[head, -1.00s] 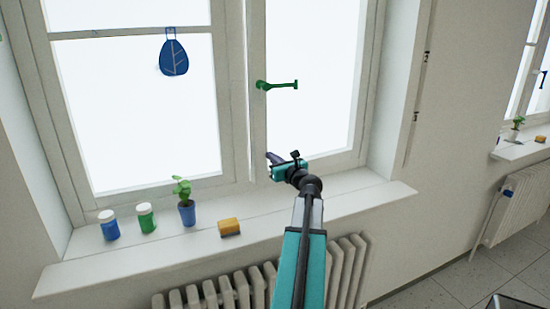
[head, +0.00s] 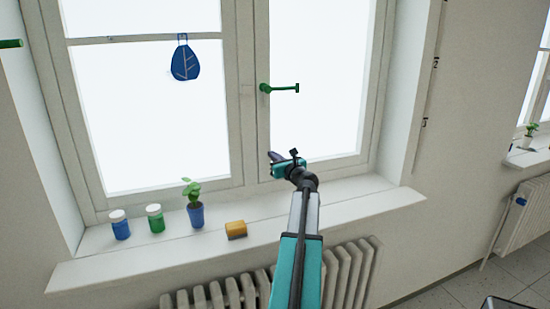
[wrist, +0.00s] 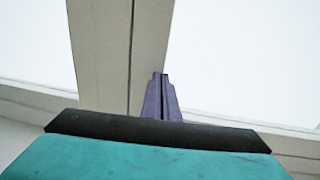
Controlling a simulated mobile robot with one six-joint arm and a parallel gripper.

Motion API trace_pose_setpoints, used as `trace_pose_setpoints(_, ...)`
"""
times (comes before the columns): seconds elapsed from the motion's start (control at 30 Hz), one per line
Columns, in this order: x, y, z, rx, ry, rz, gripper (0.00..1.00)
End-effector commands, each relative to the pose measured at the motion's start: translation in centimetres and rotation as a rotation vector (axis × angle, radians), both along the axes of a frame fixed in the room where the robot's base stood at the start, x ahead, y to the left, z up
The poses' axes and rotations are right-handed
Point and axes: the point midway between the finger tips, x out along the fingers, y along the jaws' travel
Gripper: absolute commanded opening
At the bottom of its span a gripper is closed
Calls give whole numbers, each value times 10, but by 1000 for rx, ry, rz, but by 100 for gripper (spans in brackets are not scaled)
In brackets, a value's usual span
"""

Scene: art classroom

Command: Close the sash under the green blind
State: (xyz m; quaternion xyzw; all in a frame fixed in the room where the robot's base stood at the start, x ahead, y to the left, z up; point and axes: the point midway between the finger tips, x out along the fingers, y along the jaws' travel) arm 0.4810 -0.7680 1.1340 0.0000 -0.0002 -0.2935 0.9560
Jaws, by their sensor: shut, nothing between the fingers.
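In the head view, a white-framed window has a left sash (head: 243,120) and a right sash (head: 262,130) side by side. A green handle (head: 283,88) on the right sash's left upright lies level, pointing right. No blind shows, so I cannot tell which sash is under the green one. Whether either sash stands slightly ajar is unclear. My gripper (head: 275,156) is shut and empty, below the handle near the bottom of the right sash. In the wrist view, its purple fingers (wrist: 161,80) are together in front of the white uprights (wrist: 118,50); contact is unclear.
The sill (head: 130,262) bears a blue jar (head: 120,229), a green jar (head: 155,221), a potted plant (head: 195,214) and a yellow sponge (head: 236,230). A radiator (head: 240,293) stands below. The sill's right part is clear.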

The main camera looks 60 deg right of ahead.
Motion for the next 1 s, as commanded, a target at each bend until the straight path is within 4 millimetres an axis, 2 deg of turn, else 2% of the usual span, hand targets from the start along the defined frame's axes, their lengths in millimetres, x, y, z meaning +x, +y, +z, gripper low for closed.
trace_pose_setpoints(0.03, 7, -4, 5, -3, -6, 5, 0)
trace_pose_setpoints(0.57, -4, -17, 12, -8, -12, -15, 0)
trace_pose_setpoints(0.77, -10, -10, 12, -9, -11, -14, 0)
trace_pose_setpoints(1.0, -23, 9, 10, -6, -9, -10, 0)
